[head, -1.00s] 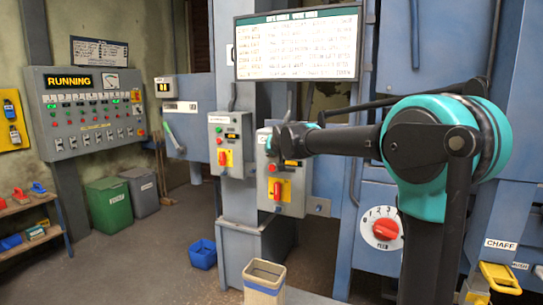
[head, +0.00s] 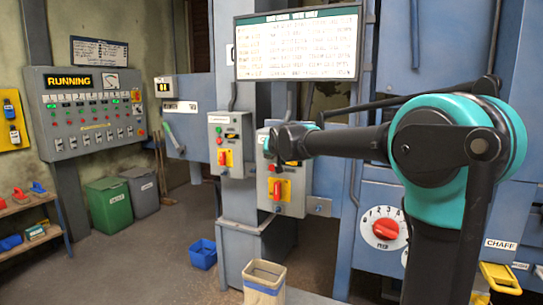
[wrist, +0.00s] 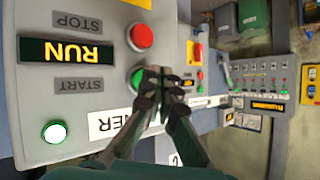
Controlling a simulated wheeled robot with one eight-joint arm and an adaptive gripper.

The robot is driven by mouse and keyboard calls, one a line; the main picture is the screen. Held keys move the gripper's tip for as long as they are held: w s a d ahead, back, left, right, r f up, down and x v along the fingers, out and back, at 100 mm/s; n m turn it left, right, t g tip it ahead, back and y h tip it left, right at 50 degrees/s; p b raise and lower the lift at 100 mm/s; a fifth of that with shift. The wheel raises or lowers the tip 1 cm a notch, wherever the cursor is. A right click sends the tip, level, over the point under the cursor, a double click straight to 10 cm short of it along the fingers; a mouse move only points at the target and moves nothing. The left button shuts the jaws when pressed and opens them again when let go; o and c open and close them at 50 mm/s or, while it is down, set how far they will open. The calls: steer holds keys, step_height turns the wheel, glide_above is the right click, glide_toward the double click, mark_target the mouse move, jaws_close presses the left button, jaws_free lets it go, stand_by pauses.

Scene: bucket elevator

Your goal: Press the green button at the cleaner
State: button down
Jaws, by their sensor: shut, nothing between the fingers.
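The cleaner's grey control box (head: 297,205) is on the blue post in the head view, with a red and yellow switch (head: 279,189) low on it. The wrist view shows it upside down: a red button (wrist: 141,37) by the STOP label, a green button (wrist: 136,78) by the START label, a lit RUN display (wrist: 66,52) and a lit green lamp (wrist: 55,132). My gripper (wrist: 160,72) is shut and empty, its tips at the green button and partly covering it. I cannot tell whether they touch. In the head view my wrist hides the box's upper part.
A similar control box (head: 231,146) stands just left. A feed dial (head: 385,229) and a yellow handle (head: 500,277) are on the machine at right. A beige bin (head: 263,273) and a blue bin (head: 203,254) stand on the floor below. Open floor lies to the left.

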steer(key=s, duration=0.1)
steer(key=s+a, duration=0.1)
steer(key=s, duration=0.2)
steer(key=shift+s+a, duration=0.3)
steer(key=shift+d, duration=0.1)
stand_by(0.5)
steer(key=s+d+f+g+h, duration=0.2)
steer(key=s+d+f, duration=0.4)
steer(key=d+f, duration=0.25)
steer(key=s+d+f+g+h, duration=0.1)
steer(key=s+d+f, duration=0.4)
steer(key=d+f, duration=0.4)
steer(key=s+d+f+g, duration=0.2)
steer(key=s+d+f, duration=0.3)
steer(key=s+f, duration=0.4)
steer(key=s+d+f+g, duration=0.2)
steer(key=s+d+f, duration=0.4)
steer(key=s, duration=1)
step_height(320, 180, down, 3)
steer(key=shift+d+f+m+g+h, duration=0.15)
steer(key=shift+d+m+g+h, duration=0.15)
steer(key=shift+m+h, duration=0.1)
steer(key=shift+w+a, duration=0.1)
